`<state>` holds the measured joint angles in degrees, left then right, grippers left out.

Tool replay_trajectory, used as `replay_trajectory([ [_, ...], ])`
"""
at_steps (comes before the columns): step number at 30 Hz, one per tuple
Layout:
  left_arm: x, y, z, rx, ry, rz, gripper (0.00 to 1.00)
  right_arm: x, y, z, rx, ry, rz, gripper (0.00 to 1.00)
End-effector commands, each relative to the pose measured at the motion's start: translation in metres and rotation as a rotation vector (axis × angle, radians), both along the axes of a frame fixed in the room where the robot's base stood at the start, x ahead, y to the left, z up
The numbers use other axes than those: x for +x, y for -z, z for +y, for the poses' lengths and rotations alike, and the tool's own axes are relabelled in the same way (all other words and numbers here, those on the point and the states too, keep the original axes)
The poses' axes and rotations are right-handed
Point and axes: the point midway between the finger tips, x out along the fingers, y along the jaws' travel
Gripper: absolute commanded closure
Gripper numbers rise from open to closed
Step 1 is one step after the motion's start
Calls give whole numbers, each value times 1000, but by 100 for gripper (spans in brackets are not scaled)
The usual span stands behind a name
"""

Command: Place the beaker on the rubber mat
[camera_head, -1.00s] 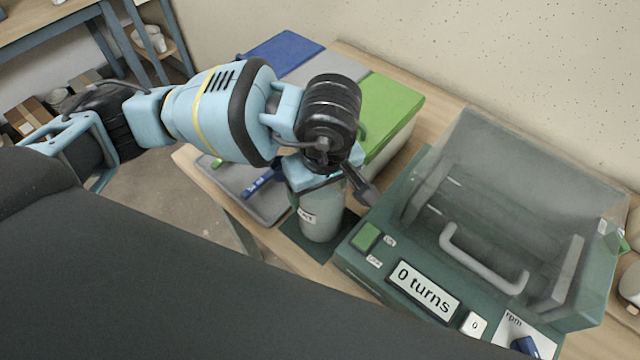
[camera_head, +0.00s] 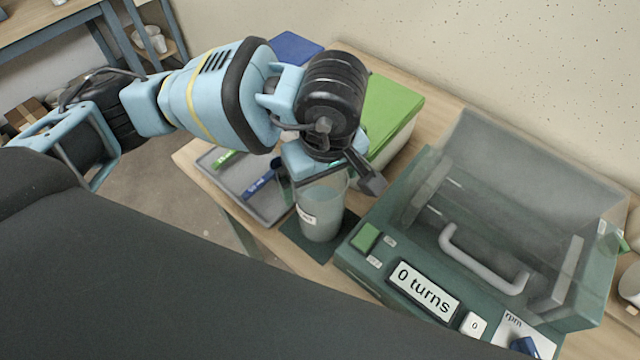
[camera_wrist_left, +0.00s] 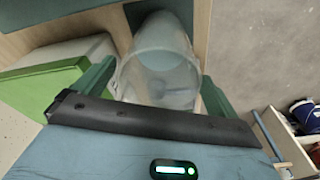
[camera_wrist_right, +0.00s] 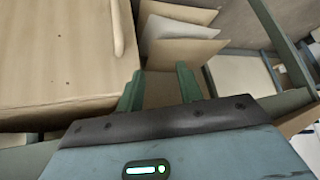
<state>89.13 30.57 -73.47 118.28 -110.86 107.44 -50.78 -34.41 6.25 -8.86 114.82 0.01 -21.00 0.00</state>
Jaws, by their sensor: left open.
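The clear beaker (camera_head: 322,212), with a white label and pale contents, stands upright on the dark green rubber mat (camera_head: 291,229). In the left wrist view the beaker (camera_wrist_left: 158,62) sits between the spread fingers of the left gripper (camera_wrist_left: 155,92), with a gap at the right finger. The hand hides part of the beaker's top in the head view. My right gripper (camera_wrist_right: 159,88) shows only in its own wrist view, fingers apart with nothing between them.
A green machine (camera_head: 380,275) with a clear cover and a "0 turns" display stands close right of the mat. A green-lidded box (camera_head: 392,108) is behind the beaker. A grey tray (camera_head: 267,207) with blue and green tools lies to its left.

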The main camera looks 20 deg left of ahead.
Motion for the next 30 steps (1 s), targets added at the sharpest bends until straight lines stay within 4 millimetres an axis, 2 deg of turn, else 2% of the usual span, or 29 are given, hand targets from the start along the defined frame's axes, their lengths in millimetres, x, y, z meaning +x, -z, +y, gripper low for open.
replay_trajectory([
  [1, 0, -12, -2, -3, 2, -5, 3, 1, -1, 0, 0, 0, -2, 64],
  [6, -3, -47, -5, -3, 1, -4, 3, 2, -2, 0, 0, 1, -5, 64],
  [12, -6, -75, -8, -3, 1, -1, 3, 4, -3, 0, 0, 0, -9, 64],
  [19, -7, -87, -8, -1, 0, 1, 3, 5, -3, 0, 0, 0, -10, 64],
  [30, -12, -81, -14, -30, 1, 30, 3, 4, -3, 0, 0, 0, -9, 64],
])
